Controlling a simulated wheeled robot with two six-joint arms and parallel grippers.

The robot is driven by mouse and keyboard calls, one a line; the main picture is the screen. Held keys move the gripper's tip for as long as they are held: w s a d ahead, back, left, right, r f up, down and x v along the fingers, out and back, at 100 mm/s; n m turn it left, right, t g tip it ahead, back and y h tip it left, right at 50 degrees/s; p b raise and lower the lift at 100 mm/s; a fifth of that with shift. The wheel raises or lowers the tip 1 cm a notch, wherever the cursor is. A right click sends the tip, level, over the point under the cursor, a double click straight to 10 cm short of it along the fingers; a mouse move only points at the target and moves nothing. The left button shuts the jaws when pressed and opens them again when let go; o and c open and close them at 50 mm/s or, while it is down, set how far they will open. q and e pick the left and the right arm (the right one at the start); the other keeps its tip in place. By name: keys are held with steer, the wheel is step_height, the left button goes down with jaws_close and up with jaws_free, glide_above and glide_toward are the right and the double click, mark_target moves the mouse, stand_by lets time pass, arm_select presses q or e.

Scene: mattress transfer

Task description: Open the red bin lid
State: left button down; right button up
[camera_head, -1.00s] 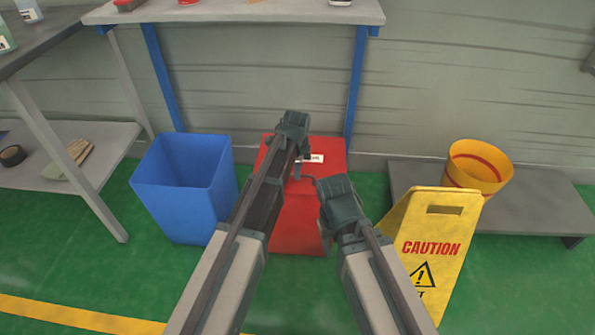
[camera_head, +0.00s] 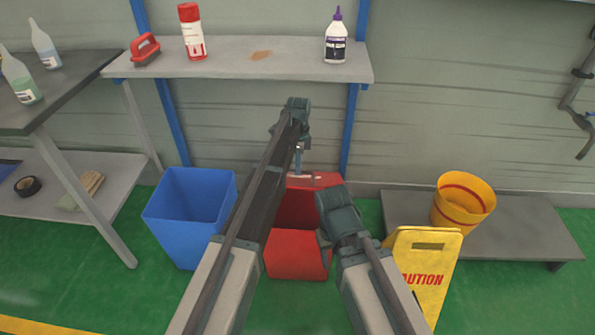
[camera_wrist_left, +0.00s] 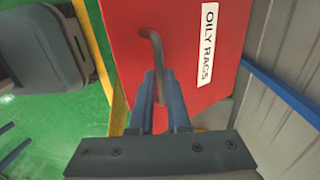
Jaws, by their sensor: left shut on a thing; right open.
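The red bin (camera_head: 297,257) stands on the floor in the middle of the head view. Its lid (camera_head: 325,180) is raised at the back, and the darker red inside shows below it. My left gripper (camera_head: 299,160) is above the bin at the lid. In the left wrist view its fingers (camera_wrist_left: 162,78) are shut on the bent grey lid handle (camera_wrist_left: 156,48). The lid (camera_wrist_left: 185,30) fills the middle there, with a white "OILY RAGS" label (camera_wrist_left: 208,42). My right gripper (camera_head: 324,245) is open and empty beside the bin's front right, hiding part of it.
A blue open bin (camera_head: 190,222) stands left of the red bin. A yellow caution sign (camera_head: 422,275) and a yellow bucket (camera_head: 463,205) on a low grey platform (camera_head: 530,225) are at the right. A shelf (camera_head: 240,60) with bottles overhangs behind.

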arm_select(q)
steer(key=shift+w+r, duration=0.25)
steer(key=shift+w, duration=0.7)
steer(key=c, duration=0.9)
jaws_free()
steer(key=shift+w+f, duration=0.15)
steer(key=shift+f, duration=0.05)
steer(key=shift+s+r, duration=0.1)
steer(key=shift+s, duration=0.1)
steer(key=r+p, duration=1.3)
steer(key=p, duration=0.1)
steer(key=shift+w+r, duration=0.35)
steer(key=shift+w, duration=0.05)
